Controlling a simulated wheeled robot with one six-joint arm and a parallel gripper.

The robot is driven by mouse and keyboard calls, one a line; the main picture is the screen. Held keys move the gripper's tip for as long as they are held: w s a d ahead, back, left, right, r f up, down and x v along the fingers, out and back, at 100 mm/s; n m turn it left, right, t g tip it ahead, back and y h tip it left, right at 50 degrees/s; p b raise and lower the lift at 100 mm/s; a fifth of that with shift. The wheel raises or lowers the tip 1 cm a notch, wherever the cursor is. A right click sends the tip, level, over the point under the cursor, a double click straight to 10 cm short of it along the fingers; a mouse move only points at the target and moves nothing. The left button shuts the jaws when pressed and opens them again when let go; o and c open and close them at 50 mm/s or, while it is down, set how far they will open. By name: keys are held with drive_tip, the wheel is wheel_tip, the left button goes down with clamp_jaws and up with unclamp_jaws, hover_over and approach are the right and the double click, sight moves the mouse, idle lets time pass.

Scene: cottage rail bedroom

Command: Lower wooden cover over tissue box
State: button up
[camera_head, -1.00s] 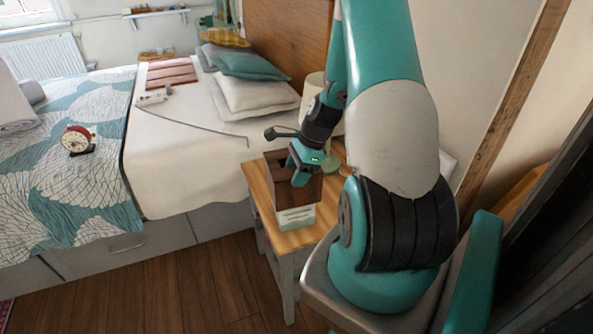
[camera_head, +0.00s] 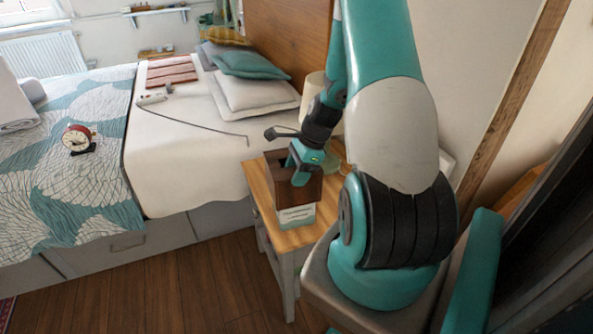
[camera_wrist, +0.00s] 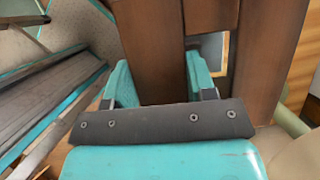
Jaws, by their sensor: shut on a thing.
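The wooden cover (camera_head: 285,192) is a dark brown box in the head view, over the upper part of the white and pale green tissue box (camera_head: 296,216). The tissue box's lower part shows below the cover's edge, on the nightstand. My gripper (camera_head: 300,176) is at the top of the cover, shut on it. In the wrist view, the fingers (camera_wrist: 160,82) sit on both sides of a dark wooden strip of the cover (camera_wrist: 155,45). A light patch shows through an opening beside that strip. How far the cover's inside reaches down is hidden.
The wooden nightstand (camera_head: 262,190) has a little free top around the box. A cream lamp (camera_head: 313,92) stands behind my gripper, close to it. The bed (camera_head: 180,165) adjoins on the left, with pillows (camera_head: 256,92) and an alarm clock (camera_head: 77,139).

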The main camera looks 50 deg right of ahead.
sight(296, 192)
drive_tip(key=shift+f+b, duration=1.7)
drive_tip(key=shift+f, duration=1.5)
idle(0.7)
drive_tip(key=shift+f, duration=0.3)
drive_tip(key=shift+f, duration=0.15)
drive_tip(key=shift+f+b, duration=0.2)
drive_tip(key=shift+b, duration=0.15)
